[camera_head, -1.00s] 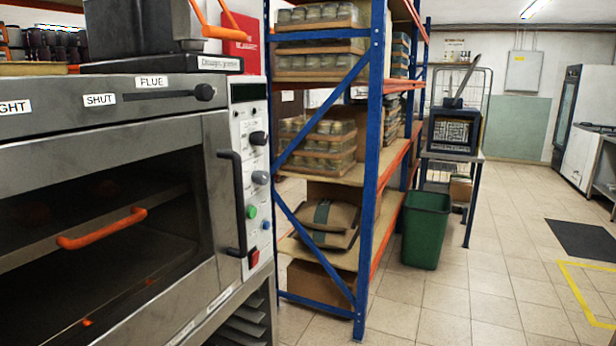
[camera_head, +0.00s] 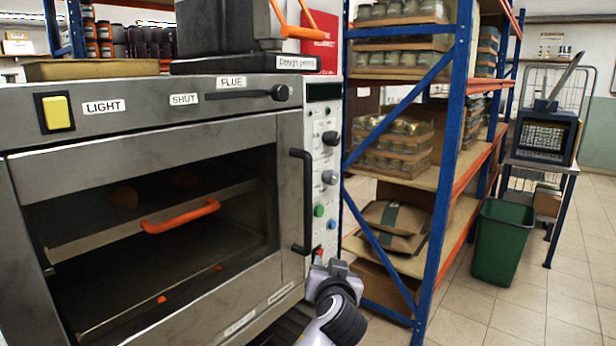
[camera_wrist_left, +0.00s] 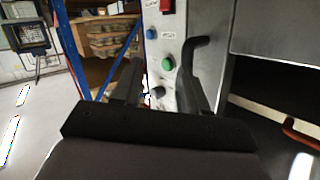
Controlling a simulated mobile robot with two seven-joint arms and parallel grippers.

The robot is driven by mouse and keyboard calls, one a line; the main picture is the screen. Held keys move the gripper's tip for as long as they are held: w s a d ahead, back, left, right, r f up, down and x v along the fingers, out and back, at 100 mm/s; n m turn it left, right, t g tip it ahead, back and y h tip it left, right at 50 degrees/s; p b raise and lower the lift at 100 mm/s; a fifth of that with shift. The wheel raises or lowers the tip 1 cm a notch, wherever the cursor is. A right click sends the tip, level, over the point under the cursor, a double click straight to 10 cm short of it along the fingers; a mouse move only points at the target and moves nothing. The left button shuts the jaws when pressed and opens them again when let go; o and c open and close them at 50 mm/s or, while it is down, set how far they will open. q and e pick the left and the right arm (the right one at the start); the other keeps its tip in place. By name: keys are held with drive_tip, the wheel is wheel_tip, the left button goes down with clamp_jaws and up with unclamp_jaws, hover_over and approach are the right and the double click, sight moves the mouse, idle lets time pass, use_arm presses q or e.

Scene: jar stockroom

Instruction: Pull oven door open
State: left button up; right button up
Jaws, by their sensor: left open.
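The steel oven (camera_head: 150,96) stands at the left in the head view, its windowed door (camera_head: 150,168) shut. A black upright door handle (camera_head: 302,200) is at the door's right side. It also shows in the left wrist view (camera_wrist_left: 203,50), at a slant. My left gripper (camera_head: 330,268) is open, just right of the handle's lower end. In the left wrist view its dark fingers (camera_wrist_left: 160,72) point at the control panel and handle. The right finger overlaps the handle; I cannot tell whether they touch. My right gripper is not in view.
The control panel (camera_head: 325,165) with knobs and buttons is right beside the handle. A blue-framed shelf (camera_head: 445,180) with jars and sacks stands close to the right. A green bin (camera_head: 503,245) is beyond it. Tiled floor (camera_head: 480,315) is clear at the lower right.

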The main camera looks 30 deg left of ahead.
sight(310, 180)
use_arm(q)
drive_tip(key=a+r+n+g+y, duration=0.25)
drive_tip(key=r+n+y, duration=0.3)
drive_tip(key=r, duration=1.05)
drive_tip(key=shift+n+t, duration=0.25)
drive_tip(key=shift+n, duration=0.1)
drive_tip(key=p+x, duration=0.1)
drive_tip(key=x, duration=0.2)
drive_tip(key=p+x, duration=0.1)
drive_tip(key=x, duration=0.2)
drive_tip(key=shift+w+r, duration=0.1)
drive_tip(key=shift+r, duration=0.15)
drive_tip(key=shift+p+x, duration=0.3)
drive_tip(key=shift+x, duration=0.6)
drive_tip(key=shift+f, duration=0.15)
clamp_jaws()
